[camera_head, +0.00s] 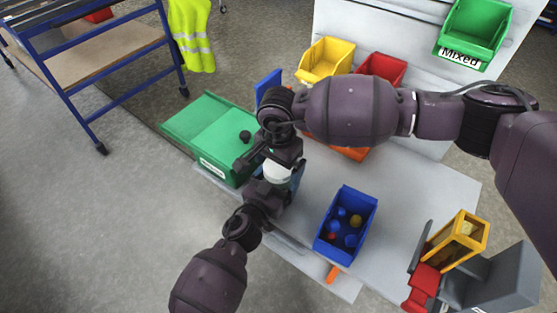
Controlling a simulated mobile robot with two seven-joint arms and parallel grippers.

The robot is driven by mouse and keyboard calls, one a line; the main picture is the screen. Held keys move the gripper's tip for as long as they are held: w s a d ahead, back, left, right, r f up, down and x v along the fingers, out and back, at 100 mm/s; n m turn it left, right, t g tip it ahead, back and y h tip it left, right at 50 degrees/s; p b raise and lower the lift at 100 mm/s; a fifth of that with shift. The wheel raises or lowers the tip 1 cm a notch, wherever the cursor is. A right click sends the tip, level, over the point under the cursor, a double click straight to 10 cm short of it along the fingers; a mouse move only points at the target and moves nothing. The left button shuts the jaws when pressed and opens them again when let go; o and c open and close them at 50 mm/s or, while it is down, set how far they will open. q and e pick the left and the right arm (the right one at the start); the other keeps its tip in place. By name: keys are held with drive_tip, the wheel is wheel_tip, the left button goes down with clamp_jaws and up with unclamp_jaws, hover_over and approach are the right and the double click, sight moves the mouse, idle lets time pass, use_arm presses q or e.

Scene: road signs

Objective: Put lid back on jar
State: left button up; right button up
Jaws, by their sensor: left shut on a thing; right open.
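A jar (279,172) with a white top part and some blue lower down stands at the left side of the grey table, mostly hidden by my two grippers. My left gripper (272,190) comes up from below and is shut on the jar. My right gripper (258,160) is open and just above and left of the jar, pointing down. A small dark round piece (245,136) shows over the green tray beside the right gripper; it may be the lid, but I cannot tell for sure.
The green tray (196,125) lies left of the jar. A blue bin (363,205) with several small balls stands on the table (420,185). Yellow (328,58), red (385,68) and green (476,27) bins are behind. A yellow frame (465,236) stands at the right.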

drive_tip(key=c, duration=0.9)
drive_tip(key=m, duration=0.6)
drive_tip(key=shift+m, duration=0.3)
drive_tip(key=shift+c, duration=0.3)
drive_tip(key=o, duration=1)
drive_tip(key=shift+r, duration=0.1)
drive_tip(key=shift+r, duration=2.2)
drive_tip(key=shift+c, duration=0.2)
